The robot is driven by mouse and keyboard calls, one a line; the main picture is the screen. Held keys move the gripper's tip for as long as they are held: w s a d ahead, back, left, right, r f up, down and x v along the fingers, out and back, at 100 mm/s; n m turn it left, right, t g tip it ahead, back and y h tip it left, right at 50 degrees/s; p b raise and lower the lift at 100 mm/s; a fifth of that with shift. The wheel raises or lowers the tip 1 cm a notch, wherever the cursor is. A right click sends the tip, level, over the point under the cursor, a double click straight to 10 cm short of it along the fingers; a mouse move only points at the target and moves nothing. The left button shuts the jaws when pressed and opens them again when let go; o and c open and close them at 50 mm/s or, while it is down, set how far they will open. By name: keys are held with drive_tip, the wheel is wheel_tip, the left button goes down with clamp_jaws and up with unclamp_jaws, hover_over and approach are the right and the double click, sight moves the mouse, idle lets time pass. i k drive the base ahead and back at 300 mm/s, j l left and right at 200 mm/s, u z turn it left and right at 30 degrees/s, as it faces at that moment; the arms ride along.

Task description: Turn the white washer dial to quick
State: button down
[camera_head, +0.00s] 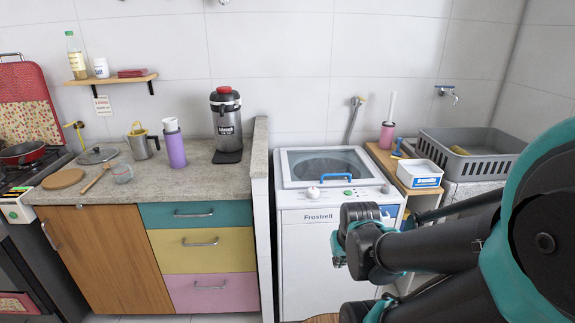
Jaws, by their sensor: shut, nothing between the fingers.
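The white washer (303,262), labelled Frostrell, stands right of the counter with its glass-topped lid closed. A white round dial (313,192) is at the left of its front control strip. Its markings and pointer are too small to read. A blue-green oval (348,192) sits at the strip's middle. My gripper (339,251) is at the end of my dark arm, in front of the washer's front panel, below and right of the dial. It is shut and empty, apart from the dial in the picture. My arm hides the washer's right front.
A low wall (260,165) separates the washer from the counter (210,172) on the left. A wooden stand with a white-and-blue box (415,174) and a grey basket (470,146) are on the right. The space above the washer lid is clear.

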sight(313, 193)
drive_tip(key=k+l, duration=0.55)
drive_tip(key=k, duration=0.2)
